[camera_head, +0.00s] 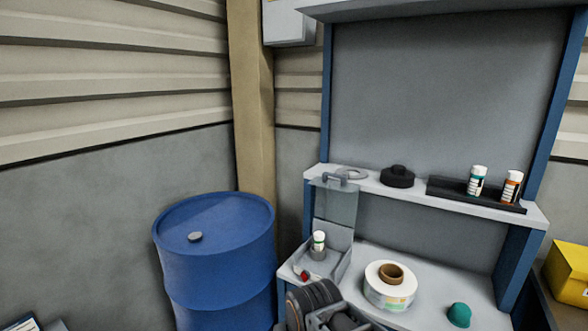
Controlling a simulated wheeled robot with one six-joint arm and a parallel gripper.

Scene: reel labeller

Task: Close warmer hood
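The warmer (343,262) is a small grey box at the left end of the workbench. Its hood (336,204) is a see-through grey panel with a handle (334,178) along its top edge. The hood stands raised, upright at the back of the warmer, so the warmer is open. A small white-capped bottle (319,241) stands in a holder inside. A red knob (303,275) is at the front. My gripper (325,316) shows at the bottom edge, dark grey, in front of and below the warmer and partly cut off. Its fingertips cannot be made out.
A white label reel (389,288) and a green dome (459,315) sit on the bench right of the warmer. The shelf above holds a black lidded piece (397,177) and a dark tray (450,193) with two bottles. A blue drum (215,260) stands left.

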